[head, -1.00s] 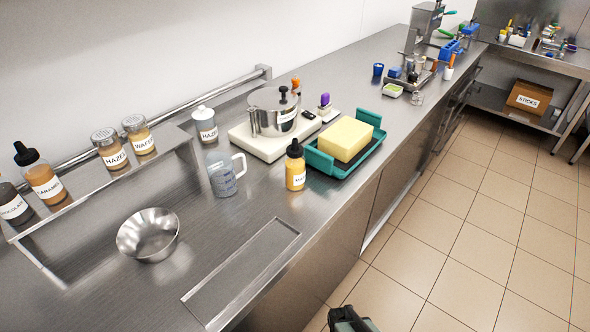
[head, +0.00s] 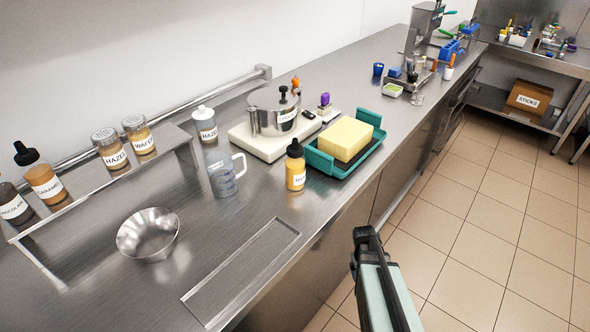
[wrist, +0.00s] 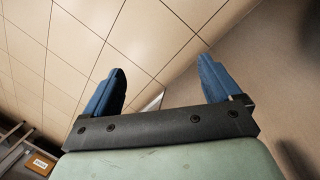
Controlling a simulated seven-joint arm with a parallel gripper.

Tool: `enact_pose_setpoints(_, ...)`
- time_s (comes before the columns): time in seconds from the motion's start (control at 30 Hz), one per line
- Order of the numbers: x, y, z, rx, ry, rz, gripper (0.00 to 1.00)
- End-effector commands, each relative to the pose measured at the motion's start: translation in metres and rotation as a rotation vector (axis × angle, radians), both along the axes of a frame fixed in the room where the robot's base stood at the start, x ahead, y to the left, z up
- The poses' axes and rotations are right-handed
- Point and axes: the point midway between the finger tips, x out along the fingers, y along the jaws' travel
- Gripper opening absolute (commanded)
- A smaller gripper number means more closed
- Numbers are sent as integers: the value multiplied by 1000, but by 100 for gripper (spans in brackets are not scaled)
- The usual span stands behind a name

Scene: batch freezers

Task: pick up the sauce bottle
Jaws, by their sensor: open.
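An orange sauce bottle (head: 295,168) with a black dropper-style cap and a partly readable white label stands upright on the steel counter, just left of the green tray. Two similar dark-capped bottles, one labelled caramel (head: 42,177) and one with a chocolate-like label (head: 14,206), stand on the raised shelf at the left. My gripper (head: 363,240) is over the floor side of the counter's front edge, to the right of and nearer than the orange bottle. In the wrist view its blue fingers (wrist: 162,72) are apart with nothing between them; no bottle shows there.
A green tray (head: 322,164) with a yellow block (head: 345,139) stands right beside the orange bottle. A clear measuring jug (head: 220,175), a steel bowl (head: 148,236) and a scale (head: 245,141) bearing a pot (head: 270,117) are nearby. The counter in front of the orange bottle is clear.

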Motion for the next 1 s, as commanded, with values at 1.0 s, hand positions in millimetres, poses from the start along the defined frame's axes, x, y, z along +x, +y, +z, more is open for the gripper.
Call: enact_pose_setpoints(1.0, 179, -153, 327, -357, -411, -22, 91)
